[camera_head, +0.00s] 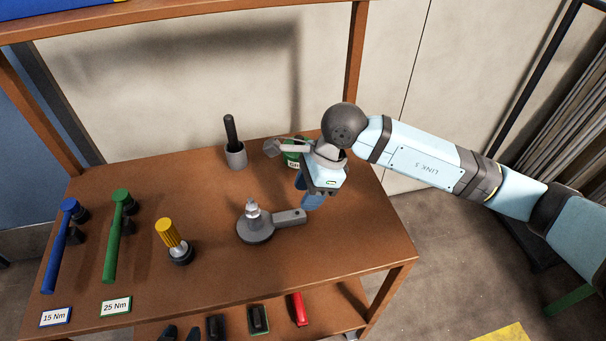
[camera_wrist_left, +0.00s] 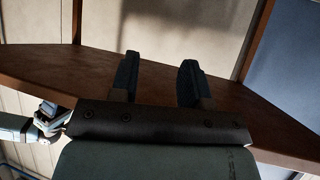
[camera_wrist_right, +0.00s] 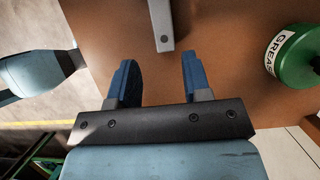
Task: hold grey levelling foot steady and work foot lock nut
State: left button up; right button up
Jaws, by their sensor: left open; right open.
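The grey levelling foot (camera_head: 255,231) stands on the brown bench in the head view. It has a round base, an upright silver stem with a nut-like part (camera_head: 252,209), and a flat grey bar (camera_head: 290,217) reaching right. The bar's end also shows in the right wrist view (camera_wrist_right: 162,32). My right gripper (camera_head: 308,196) is open and empty above the bench, just behind and right of the bar's end; its blue fingers show apart in the right wrist view (camera_wrist_right: 158,62). My left gripper (camera_wrist_left: 158,61) is open and empty in its wrist view, outside the head view.
A blue wrench (camera_head: 58,248) labelled 15 Nm and a green wrench (camera_head: 117,240) labelled 25 Nm lie left. A yellow-handled tool (camera_head: 168,233) stands nearer. A grey cup (camera_head: 236,156) holds a black handle. A green grease can (camera_wrist_right: 297,58) is beside my right gripper.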

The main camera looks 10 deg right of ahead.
aim_at(297, 213)
jog(key=shift+w+d+f, duration=0.1)
jog(key=shift+w+f, duration=0.05)
jog(key=shift+f, duration=0.3)
jog(key=b+x, duration=0.4)
jog(key=x, duration=0.2)
jog(key=shift+f, duration=0.25)
jog(key=shift+f+b, duration=0.25)
jog(key=shift+b, duration=0.25)
jog(key=shift+r, duration=0.1)
jog(key=c, duration=0.4)
jog(key=shift+c, duration=1.4)
jog(key=shift+o, duration=1.4)
jog(key=c, duration=0.4)
pick_arm(q)
jog(key=shift+w+d+f+t, duration=0.15)
jog(key=shift+d+f+t, duration=0.15)
jog(key=shift+d+f, duration=0.05)
pick_arm(e)
grip_shut()
